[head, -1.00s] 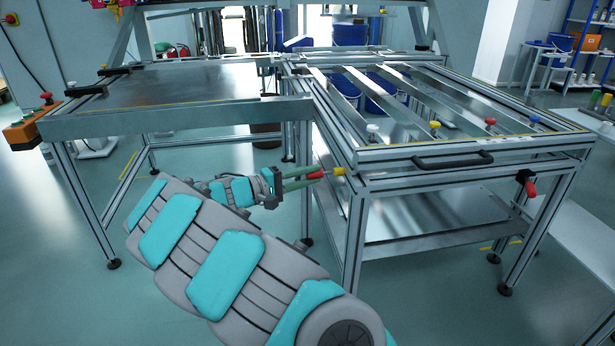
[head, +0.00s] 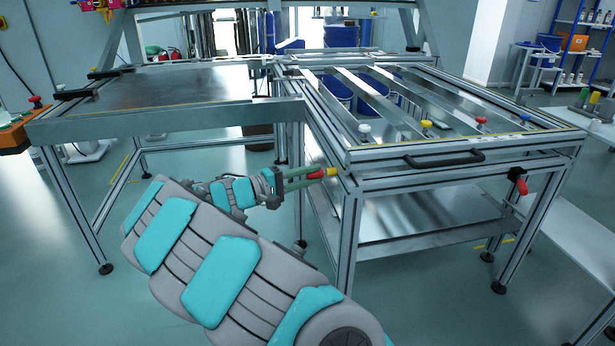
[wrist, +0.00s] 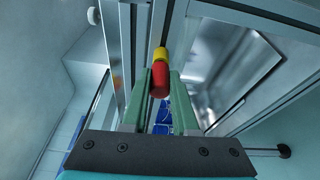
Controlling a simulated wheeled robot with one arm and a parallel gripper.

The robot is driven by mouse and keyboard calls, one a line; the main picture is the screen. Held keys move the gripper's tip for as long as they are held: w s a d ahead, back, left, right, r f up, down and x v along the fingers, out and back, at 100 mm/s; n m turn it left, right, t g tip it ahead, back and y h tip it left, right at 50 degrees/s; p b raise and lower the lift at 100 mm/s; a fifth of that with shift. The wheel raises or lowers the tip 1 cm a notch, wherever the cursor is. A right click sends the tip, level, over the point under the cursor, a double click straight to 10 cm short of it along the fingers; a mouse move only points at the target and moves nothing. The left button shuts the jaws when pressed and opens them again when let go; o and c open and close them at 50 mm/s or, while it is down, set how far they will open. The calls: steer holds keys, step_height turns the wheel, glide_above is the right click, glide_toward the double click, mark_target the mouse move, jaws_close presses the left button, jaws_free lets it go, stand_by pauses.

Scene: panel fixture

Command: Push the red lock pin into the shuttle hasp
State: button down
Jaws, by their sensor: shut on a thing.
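The red lock pin (head: 316,174) is held level between the green fingertips of my gripper (head: 308,177), which is shut on it. Its far end meets a yellow collar (head: 332,172) beside the shuttle frame's front left corner post, seemingly the hasp. In the wrist view, the rounded red pin (wrist: 160,82) sits between the fingertips (wrist: 161,79), with the yellow collar (wrist: 160,54) directly beyond and in line. No clear gap shows between red and yellow. How deep the pin sits inside the collar is hidden.
The shuttle frame (head: 450,160) has a black handle (head: 444,159) on its front rail. A second red knob (head: 521,187) is at its right leg. A metal-topped table (head: 170,85) adjoins on the left. Open floor lies under that table.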

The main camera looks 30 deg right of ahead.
steer(key=shift+s+d, duration=0.1)
steer(key=shift+d, duration=0.3)
steer(key=c, duration=0.6)
jaws_free()
steer(key=a, duration=0.8)
steer(key=s+d+r+m+g+y+p, duration=0.2)
steer(key=s+d+y, duration=0.15)
steer(key=s, duration=0.75)
steer(key=s+d+r+m+g+y+p, duration=0.1)
steer(key=s+d+r+g+y+p, duration=0.3)
steer(key=s, duration=0.8)
steer(key=s+a+f+n+t+y+p, duration=0.2)
steer(key=s+a+f+y, duration=0.3)
steer(key=s+a+y, duration=0.5)
steer(key=s+a+t+p, duration=0.1)
steer(key=s+a, duration=0.5)
steer(key=a, duration=0.4)
steer(key=shift+s+f+t, duration=0.15)
steer(key=shift+s+t, duration=0.2)
steer(key=shift+t, duration=0.05)
